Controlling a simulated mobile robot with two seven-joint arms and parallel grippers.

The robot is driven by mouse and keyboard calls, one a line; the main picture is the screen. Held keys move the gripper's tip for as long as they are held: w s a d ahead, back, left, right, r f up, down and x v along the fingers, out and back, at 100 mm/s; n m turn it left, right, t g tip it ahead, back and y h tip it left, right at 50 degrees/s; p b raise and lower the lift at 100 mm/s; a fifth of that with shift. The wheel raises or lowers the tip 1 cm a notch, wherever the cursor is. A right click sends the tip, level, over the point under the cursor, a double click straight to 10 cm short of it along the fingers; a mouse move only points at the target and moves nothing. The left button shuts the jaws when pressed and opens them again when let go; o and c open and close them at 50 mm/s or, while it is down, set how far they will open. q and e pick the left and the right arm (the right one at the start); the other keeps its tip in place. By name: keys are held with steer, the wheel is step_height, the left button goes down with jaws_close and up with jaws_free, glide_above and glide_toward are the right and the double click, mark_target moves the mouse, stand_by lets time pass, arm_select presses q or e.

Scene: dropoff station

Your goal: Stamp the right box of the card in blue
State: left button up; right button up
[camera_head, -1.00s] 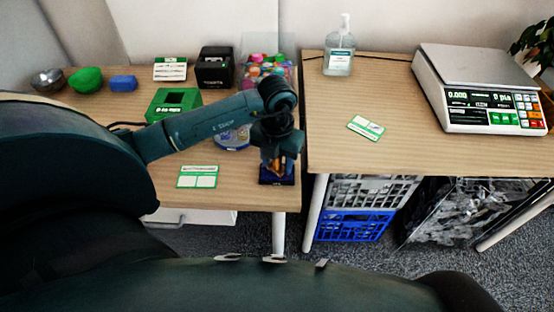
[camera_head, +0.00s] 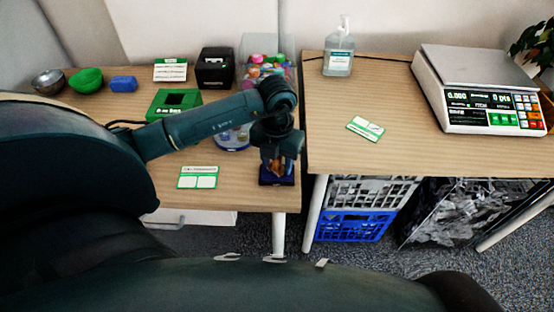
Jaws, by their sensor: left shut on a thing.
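The card (camera_head: 198,178), white with a green border and two boxes side by side, lies flat near the front edge of the left table. My left gripper (camera_head: 281,158) is to the right of it, pointing down and shut on a stamp (camera_head: 279,167) with an orange-brown handle. The stamp is over a dark blue ink pad (camera_head: 277,181) at the table's front right corner. It appears to rest on the pad, but its lower end is hidden, so I cannot tell whether they touch. My right gripper is not in view.
A green device (camera_head: 173,102), a black printer (camera_head: 215,68) and a clear bin of colourful caps (camera_head: 266,68) stand behind my left arm. The right table, across a narrow gap, holds another card (camera_head: 365,128), a sanitizer bottle (camera_head: 339,58) and a scale (camera_head: 480,95).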

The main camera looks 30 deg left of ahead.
arm_select(q)
steer(key=shift+r+p, duration=2.3)
steer(key=shift+r, duration=1.05)
steer(key=shift+w+f, duration=0.1)
